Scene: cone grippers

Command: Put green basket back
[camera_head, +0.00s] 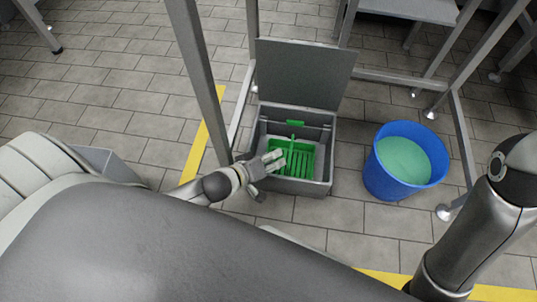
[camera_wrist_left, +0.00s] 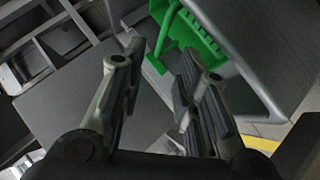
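The green basket (camera_head: 305,162) sits inside a grey open-topped box (camera_head: 318,188) on the floor, with slatted ribs and an upright green handle. My left gripper (camera_head: 264,172) is at the box's left front side, overlapping the basket's left part in the head view. In the left wrist view the gripper (camera_wrist_left: 162,55) has its fingers spread apart with nothing gripped between them. The basket (camera_wrist_left: 195,38) and its handle show just beyond the fingertips; contact cannot be told. My right gripper is out of view.
The box's grey lid (camera_head: 305,72) stands open at the back. A blue bucket (camera_head: 376,178) with pale green contents stands right of the box. Metal frame posts (camera_head: 203,80) rise around them. Yellow lines (camera_head: 200,150) mark the tiled floor. A few bare tiles separate box and bucket.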

